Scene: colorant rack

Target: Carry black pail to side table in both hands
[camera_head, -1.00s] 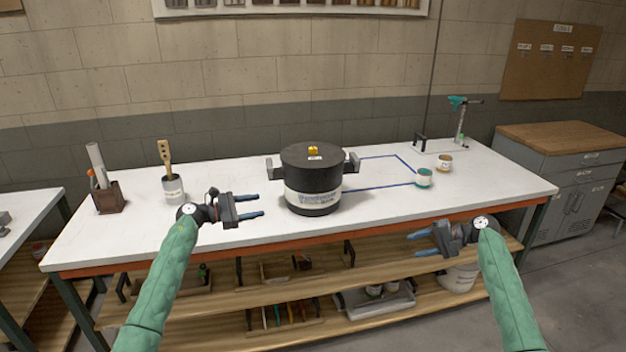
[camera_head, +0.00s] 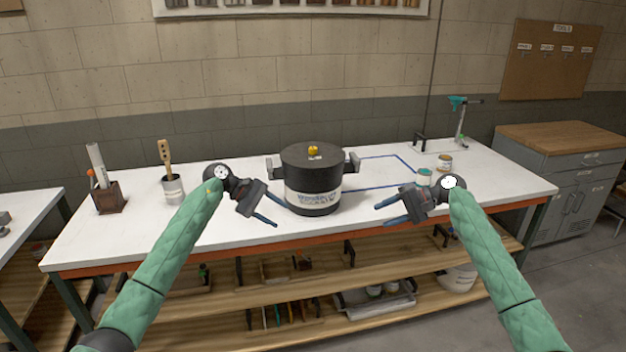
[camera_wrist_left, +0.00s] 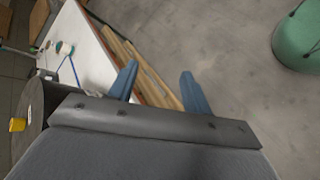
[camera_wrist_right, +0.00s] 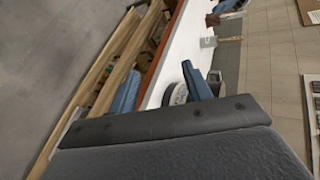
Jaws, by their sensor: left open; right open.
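The black pail (camera_head: 312,176) stands upright on the white workbench (camera_head: 240,160). It has a white label band, a yellow piece on its lid, and a grey handle on each side. My left gripper (camera_head: 270,214) is open and empty, to the left and in front of the pail, apart from it. My right gripper (camera_head: 384,212) is open and empty, to the right and in front of the pail, also apart. In the left wrist view, part of the pail (camera_wrist_left: 32,108) shows at the left edge. The side table cannot be identified for certain.
A brush pot (camera_head: 173,188) and a brown holder (camera_head: 108,198) stand at the left of the bench. Small cans (camera_head: 445,161) and a blue-taped outline lie to the right. A grey cabinet with a wooden top (camera_head: 560,140) stands at the right, its top clear. Another table (camera_head: 30,205) is at the far left.

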